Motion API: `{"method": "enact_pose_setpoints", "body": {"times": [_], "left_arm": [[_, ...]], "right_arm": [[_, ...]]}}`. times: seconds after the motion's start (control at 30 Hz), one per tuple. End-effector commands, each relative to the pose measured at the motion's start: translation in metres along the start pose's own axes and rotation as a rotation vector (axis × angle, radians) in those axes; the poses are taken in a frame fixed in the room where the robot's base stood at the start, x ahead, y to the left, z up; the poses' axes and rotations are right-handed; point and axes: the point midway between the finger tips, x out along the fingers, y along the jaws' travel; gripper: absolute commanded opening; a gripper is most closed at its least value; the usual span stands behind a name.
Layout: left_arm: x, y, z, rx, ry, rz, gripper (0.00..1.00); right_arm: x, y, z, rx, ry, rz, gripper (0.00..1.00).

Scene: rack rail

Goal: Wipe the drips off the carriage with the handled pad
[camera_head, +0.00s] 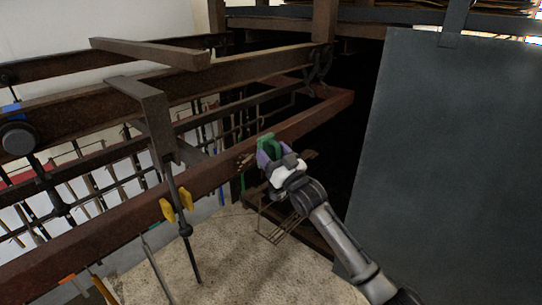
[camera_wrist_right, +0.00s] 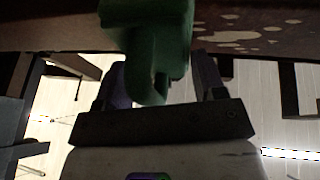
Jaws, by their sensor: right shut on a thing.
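My right gripper (camera_head: 270,154) is shut on the handle of a green pad (camera_head: 266,141) at the rusty brown beam in the middle of the head view. In the right wrist view the green handle (camera_wrist_right: 158,62) sits between the two dark fingers, and the pad body is above it against the brown surface. I take this brown surface (camera_wrist_right: 285,20) to be the carriage. Pale drips (camera_wrist_right: 228,36) spread over it to the right of the pad. In the head view small tan drips (camera_head: 246,160) show just left of the gripper. The pad's wiping face is hidden. My left gripper is not in view.
A large dark grey panel (camera_head: 440,150) fills the right. Several tools hang behind on the left.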

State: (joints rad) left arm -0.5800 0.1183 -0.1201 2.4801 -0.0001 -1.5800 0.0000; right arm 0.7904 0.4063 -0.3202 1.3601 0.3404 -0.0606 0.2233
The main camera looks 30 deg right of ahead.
Motion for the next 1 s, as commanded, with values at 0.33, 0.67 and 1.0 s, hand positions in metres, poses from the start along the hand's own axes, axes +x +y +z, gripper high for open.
{"method": "enact_pose_setpoints", "body": {"times": [0.33, 0.67, 1.0], "left_arm": [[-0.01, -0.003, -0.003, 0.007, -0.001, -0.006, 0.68], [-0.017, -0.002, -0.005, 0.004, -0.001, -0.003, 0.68], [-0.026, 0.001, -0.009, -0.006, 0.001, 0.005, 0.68]], "right_arm": [[-0.003, -0.021, -0.002, 0.004, -0.001, -0.004, 0.45], [-0.009, -0.04, -0.003, 0.002, -0.002, -0.003, 0.45], [-0.012, -0.058, -0.006, 0.004, -0.002, -0.003, 0.45]]}}
